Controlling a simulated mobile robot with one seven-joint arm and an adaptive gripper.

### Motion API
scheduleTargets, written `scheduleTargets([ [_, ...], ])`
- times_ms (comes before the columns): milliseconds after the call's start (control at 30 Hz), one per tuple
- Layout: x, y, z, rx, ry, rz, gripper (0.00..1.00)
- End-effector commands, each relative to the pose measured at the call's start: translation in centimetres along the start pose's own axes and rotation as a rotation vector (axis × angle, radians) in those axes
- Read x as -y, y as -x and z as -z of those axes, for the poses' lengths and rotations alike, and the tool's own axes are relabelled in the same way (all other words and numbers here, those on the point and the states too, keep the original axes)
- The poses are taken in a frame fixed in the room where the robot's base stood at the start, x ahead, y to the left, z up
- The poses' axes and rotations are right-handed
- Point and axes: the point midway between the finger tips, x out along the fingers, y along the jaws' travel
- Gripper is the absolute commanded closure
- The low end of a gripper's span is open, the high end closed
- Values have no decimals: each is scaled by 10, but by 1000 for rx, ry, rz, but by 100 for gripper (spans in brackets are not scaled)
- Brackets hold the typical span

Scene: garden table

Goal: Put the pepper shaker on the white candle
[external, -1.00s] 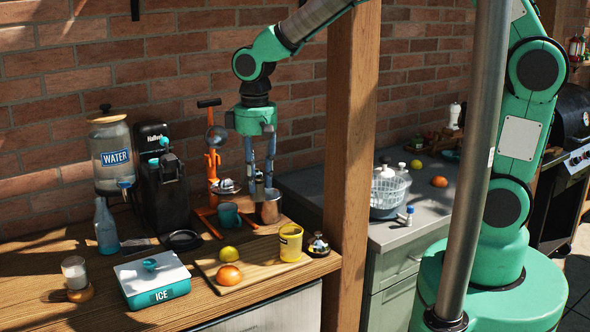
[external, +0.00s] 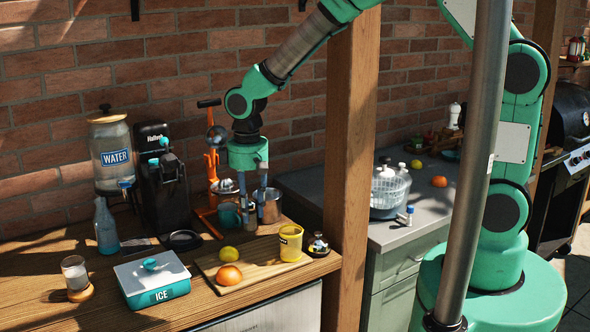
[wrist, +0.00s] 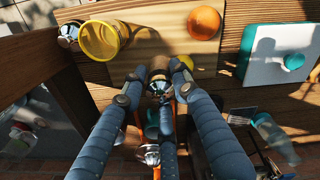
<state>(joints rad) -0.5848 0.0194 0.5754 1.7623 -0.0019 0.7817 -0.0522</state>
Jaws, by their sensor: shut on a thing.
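My gripper (external: 252,208) points down over the wooden counter, in front of the orange press. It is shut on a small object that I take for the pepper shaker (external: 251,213). In the wrist view the gripper (wrist: 158,88) has this shaker (wrist: 158,74) between its fingertips, showing tan and dark metallic parts. The fingers hide much of it. The white candle (external: 74,269) stands in a glass on a round wooden base at the left front of the counter, well away from my gripper. I cannot make out the candle in the wrist view.
A wooden board (external: 245,281) with a yellow cup (external: 290,243), an orange (external: 229,275) and a lemon (external: 228,252) lies in front. An ice box (external: 150,280) stands between it and the candle. A steel cup (external: 269,206) and teal mug (external: 229,215) flank my gripper. A wooden post (external: 351,180) stands right.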

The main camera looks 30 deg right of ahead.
Motion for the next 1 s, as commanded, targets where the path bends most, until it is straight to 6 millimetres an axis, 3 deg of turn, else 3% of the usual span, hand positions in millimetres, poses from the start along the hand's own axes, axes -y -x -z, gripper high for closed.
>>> scheduleTargets([
  [400, 0, -53, -1, 3, 0, 0, 99],
  [800, 0, -56, -1, 2, 0, 0, 99],
  [1000, 0, -73, -1, 3, 0, 0, 99],
])
